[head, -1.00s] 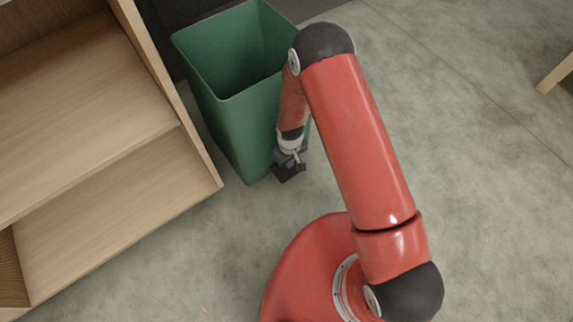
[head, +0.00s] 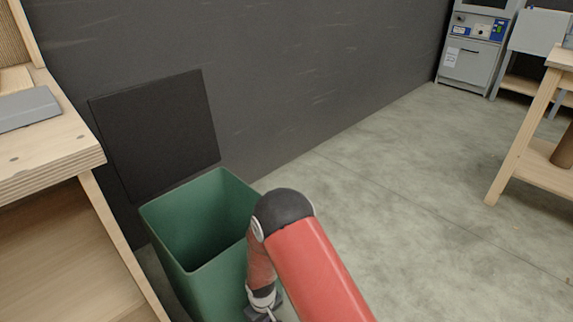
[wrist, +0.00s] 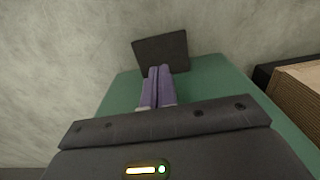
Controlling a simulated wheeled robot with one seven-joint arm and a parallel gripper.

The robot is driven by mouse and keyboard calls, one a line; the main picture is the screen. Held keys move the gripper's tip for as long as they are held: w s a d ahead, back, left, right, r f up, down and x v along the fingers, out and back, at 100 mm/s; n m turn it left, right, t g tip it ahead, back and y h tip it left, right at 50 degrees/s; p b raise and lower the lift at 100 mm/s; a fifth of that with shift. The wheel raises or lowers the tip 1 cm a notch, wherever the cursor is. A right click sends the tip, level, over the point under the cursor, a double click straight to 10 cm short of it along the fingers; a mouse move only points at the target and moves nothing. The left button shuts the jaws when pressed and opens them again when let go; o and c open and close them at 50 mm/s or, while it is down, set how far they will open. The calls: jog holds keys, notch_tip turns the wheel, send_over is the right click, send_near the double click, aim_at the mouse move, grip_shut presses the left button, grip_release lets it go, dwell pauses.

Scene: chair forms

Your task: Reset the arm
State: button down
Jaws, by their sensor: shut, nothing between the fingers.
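My red arm (head: 312,268) reaches up from the bottom of the head view, bends at a dark elbow and hangs down beside the green bin. My gripper (head: 262,314) is only partly visible at the bottom edge of that view. In the wrist view my gripper (wrist: 160,72) shows its two purplish fingers together, shut and empty, with the green bin wall (wrist: 205,85) behind them. I cannot tell whether the fingers touch the bin.
The open green bin (head: 223,285) stands between a wooden shelf unit (head: 60,150) and my arm. A dark panel (head: 155,135) is at the dark wall. A wooden table (head: 525,150) and a grey machine (head: 475,50) stand at right. The floor between is clear.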

jog(key=w+d+r+m+t, duration=0.15)
jog(key=d+r, duration=0.25)
jog(key=r, duration=0.7)
jog(key=w+d+r+m+p, duration=0.15)
jog(key=d+r, duration=0.35)
jog(key=r, duration=0.6)
jog(key=w+d+r+m+t, duration=0.15)
jog(key=d+r, duration=0.25)
jog(key=r, duration=0.7)
jog(key=s+d+r+m+t, duration=0.1)
jog(key=s+d+r+m, duration=0.1)
jog(key=s+d+r, duration=0.4)
jog(key=s+d+r+m+t, duration=0.1)
jog(key=s+d+r+m, duration=0.2)
jog(key=s+d+r, duration=0.4)
jog(key=s+r, duration=0.3)
jog(key=s, duration=0.3)
jog(key=shift+s+t, duration=0.15)
jog(key=shift+t, duration=0.15)
jog(key=shift+a+r+m, duration=0.1)
jog(key=shift+r+m, duration=0.05)
jog(key=shift+m, duration=0.1)
